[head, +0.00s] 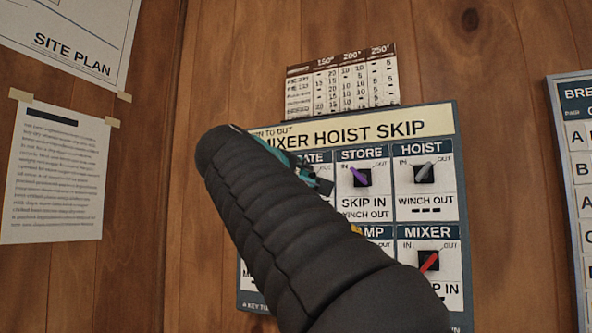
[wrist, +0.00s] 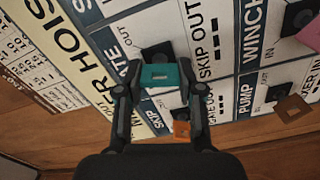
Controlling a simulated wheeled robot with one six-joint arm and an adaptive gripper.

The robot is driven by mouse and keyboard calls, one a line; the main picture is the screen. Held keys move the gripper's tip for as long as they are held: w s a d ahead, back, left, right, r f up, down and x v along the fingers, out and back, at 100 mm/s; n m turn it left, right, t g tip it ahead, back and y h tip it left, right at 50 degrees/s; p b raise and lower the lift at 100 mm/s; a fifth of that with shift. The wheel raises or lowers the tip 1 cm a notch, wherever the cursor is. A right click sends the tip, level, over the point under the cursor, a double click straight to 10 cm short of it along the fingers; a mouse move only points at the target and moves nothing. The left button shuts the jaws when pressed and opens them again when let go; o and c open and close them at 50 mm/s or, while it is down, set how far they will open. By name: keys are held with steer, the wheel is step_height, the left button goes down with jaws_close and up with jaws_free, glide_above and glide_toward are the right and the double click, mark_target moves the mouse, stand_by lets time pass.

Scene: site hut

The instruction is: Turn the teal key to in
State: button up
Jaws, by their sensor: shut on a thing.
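The teal key (wrist: 159,76) sits at a dark square lock plate on the panel in the wrist view. My gripper (wrist: 160,80) is shut on it, with one finger on each side. In the head view my thick black arm covers the key and most of its square, whose label shows only as "ATE". I cannot tell whether the key points to IN or OUT. The key panel (head: 358,131) is headed "MIXER HOIST SKIP" and is fixed to the wooden wall.
An orange key (wrist: 181,129) is close to my gripper's finger. A table sheet (head: 341,84) hangs above the panel, and another board (head: 575,150) is at right.

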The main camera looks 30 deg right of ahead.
steer(key=n+p, duration=0.4)
steer(key=n, duration=0.2)
steer(key=shift+r, duration=0.1)
steer(key=n+p, duration=0.2)
steer(key=n, duration=0.1)
steer(key=n+p, duration=0.1)
steer(key=n, duration=0.1)
steer(key=shift+f, duration=0.25)
steer(key=shift+n, duration=0.3)
steer(key=o, duration=1.2)
steer(key=shift+c, duration=0.2)
steer(key=v, duration=1.2)
steer(key=shift+s, duration=0.1)
